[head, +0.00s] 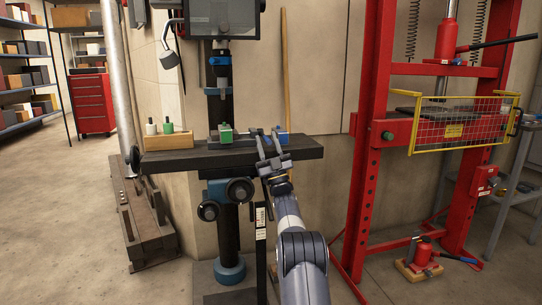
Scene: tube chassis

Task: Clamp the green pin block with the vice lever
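The green pin block (225,133) sits on the dark drill-press table, near its middle. Whether the fingertips touch the vice is too small to tell.
A wooden holder (168,141) with a white and a green bottle-like piece stands on the table's left end. The drill head (220,64) hangs above the block. A red press frame (375,140) with a yellow-framed guard (464,126) stands at right.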

